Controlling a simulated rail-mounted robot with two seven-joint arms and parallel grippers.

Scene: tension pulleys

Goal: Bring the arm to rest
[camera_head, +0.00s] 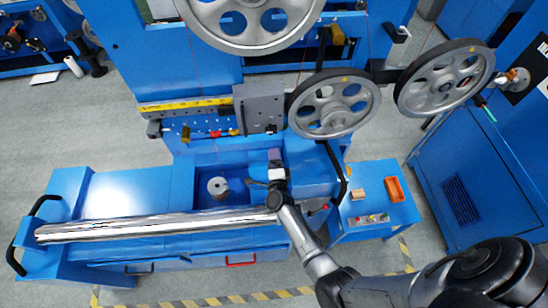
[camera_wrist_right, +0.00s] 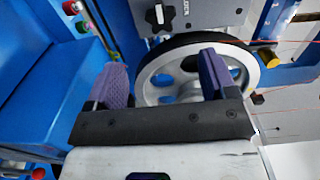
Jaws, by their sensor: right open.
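My right arm comes in from the lower right in the head view, and its gripper (camera_head: 272,168) is above the blue machine bed, near the grey plate. In the right wrist view the right gripper (camera_wrist_right: 163,76) is open, with two purple finger pads apart and nothing between them. A grey spoked pulley wheel with a dark rim (camera_wrist_right: 180,48) shows behind the fingers; I cannot tell how far off it is. My left gripper is not in view.
Large spoked wheels hang at the top (camera_head: 250,22), centre (camera_head: 334,103) and right (camera_head: 444,78). A long shiny roller (camera_head: 150,226) lies across the bed, left of my wrist. A small spool (camera_head: 218,187) stands in a recess. A blue side table (camera_head: 378,207) holds an orange bin (camera_head: 394,189).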

